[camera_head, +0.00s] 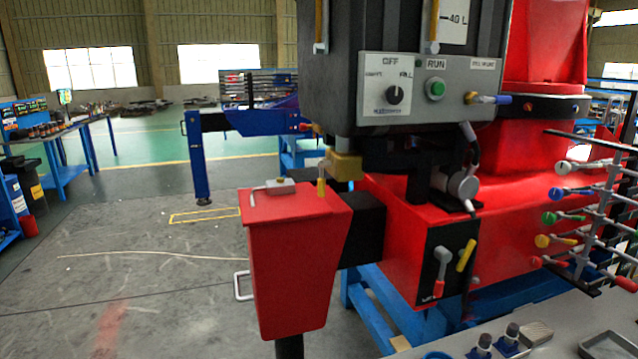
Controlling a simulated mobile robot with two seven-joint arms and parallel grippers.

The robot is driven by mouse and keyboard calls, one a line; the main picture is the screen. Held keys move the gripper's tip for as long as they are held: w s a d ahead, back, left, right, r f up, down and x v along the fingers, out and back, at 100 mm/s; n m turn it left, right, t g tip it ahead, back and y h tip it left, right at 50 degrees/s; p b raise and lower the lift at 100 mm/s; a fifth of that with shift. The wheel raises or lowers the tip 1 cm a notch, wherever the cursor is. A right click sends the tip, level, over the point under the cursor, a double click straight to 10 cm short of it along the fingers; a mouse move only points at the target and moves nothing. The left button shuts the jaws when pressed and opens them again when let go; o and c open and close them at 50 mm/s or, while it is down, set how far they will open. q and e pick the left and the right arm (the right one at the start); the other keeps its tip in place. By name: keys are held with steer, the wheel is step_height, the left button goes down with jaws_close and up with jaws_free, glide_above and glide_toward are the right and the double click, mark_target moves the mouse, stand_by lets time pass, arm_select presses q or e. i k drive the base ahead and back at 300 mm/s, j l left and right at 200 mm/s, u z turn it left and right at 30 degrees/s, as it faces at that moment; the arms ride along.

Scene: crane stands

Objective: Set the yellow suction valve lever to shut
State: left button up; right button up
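Several yellow handles show, and I cannot tell from the picture which is the suction valve lever. A yellow lever (466,255) sits tilted on a black plate (428,289) on the red machine's front, its top leaning right. Beside it on the plate is a grey lever with a red grip (440,271), hanging down. A yellow-knobbed lever (542,241) is in a row of coloured levers at the right. A small yellow tap handle (321,187) hangs below a brass fitting (345,166). Any shut marking is too small to read. Neither gripper is in view.
A grey tank with a control panel (403,80) hangs above the red machine (401,208). A red bin-shaped box (292,262) stands in front, left of the plate. A grey bench (465,340) with small parts is at lower right. Open floor (130,260) lies left.

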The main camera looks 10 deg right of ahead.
mark_target(322, 163)
steer(key=i+j+z, duration=0.2)
steer(key=i+j, duration=0.15)
steer(key=j, duration=0.3)
steer(key=i+j+z, duration=0.1)
steer(key=j, duration=0.2)
steer(key=i+j+z, duration=0.1)
steer(key=j, duration=0.25)
steer(key=i, duration=0.1)
